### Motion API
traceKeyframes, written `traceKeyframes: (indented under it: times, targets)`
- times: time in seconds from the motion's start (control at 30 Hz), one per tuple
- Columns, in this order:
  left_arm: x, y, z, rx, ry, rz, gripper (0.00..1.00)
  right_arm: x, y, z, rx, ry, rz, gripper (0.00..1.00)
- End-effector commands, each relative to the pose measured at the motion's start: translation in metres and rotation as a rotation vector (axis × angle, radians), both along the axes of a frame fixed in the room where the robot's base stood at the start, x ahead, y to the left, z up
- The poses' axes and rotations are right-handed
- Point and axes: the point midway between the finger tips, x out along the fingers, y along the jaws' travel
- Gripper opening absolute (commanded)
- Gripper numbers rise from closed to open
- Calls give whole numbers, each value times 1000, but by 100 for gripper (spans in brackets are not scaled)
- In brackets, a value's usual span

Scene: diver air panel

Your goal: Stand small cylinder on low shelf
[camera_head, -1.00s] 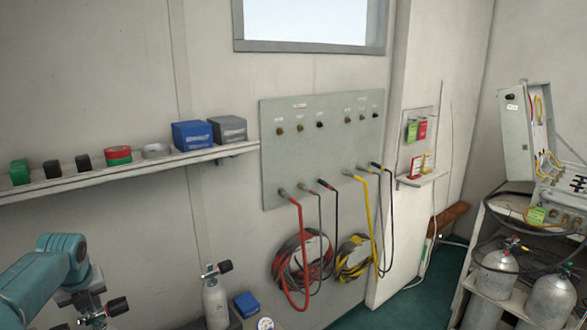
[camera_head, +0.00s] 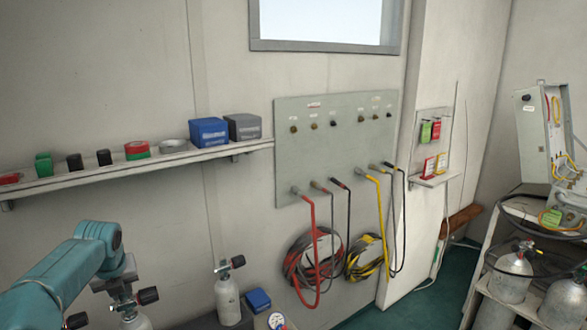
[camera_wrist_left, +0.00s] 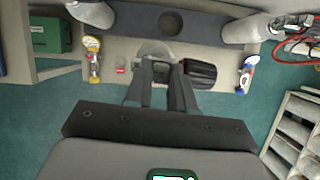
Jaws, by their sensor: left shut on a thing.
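My left gripper (camera_head: 122,290) is shut on a small grey cylinder (camera_head: 138,322) by its valve, at the lower left of the head view. The cylinder hangs below the jaws, with black knobs beside them; its foot is out of frame. In the left wrist view my gripper's fingers (camera_wrist_left: 160,82) close at the valve, with a black knob (camera_wrist_left: 201,73) to their right. The fingers partly hide the cylinder. A low beige surface (camera_wrist_left: 125,52), perhaps the low shelf, lies beyond. My right gripper is not in view.
Another grey cylinder (camera_head: 228,298) stands to the right, next to a blue box (camera_head: 258,300) and a gauge (camera_head: 277,321). Hoses (camera_head: 315,262) hang from the wall panel. A wall shelf (camera_head: 100,172) holds small items. More cylinders (camera_head: 510,275) stand at far right.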

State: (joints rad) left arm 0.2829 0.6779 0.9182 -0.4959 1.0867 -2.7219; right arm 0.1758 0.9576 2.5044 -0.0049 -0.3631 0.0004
Motion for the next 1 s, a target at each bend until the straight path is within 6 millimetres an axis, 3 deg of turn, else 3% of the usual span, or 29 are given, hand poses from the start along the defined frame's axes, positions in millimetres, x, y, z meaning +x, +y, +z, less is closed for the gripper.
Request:
traceKeyframes:
  times: [0.43, 0.77, 1.0]
  targets:
    - [10, -89, -15, 1, -5, -111, 0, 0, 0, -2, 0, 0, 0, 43]
    - [-1, -145, -36, 1, -4, 30, 0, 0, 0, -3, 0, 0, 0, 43]
    - [-17, -182, -51, 3, -3, 219, 0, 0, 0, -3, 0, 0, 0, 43]
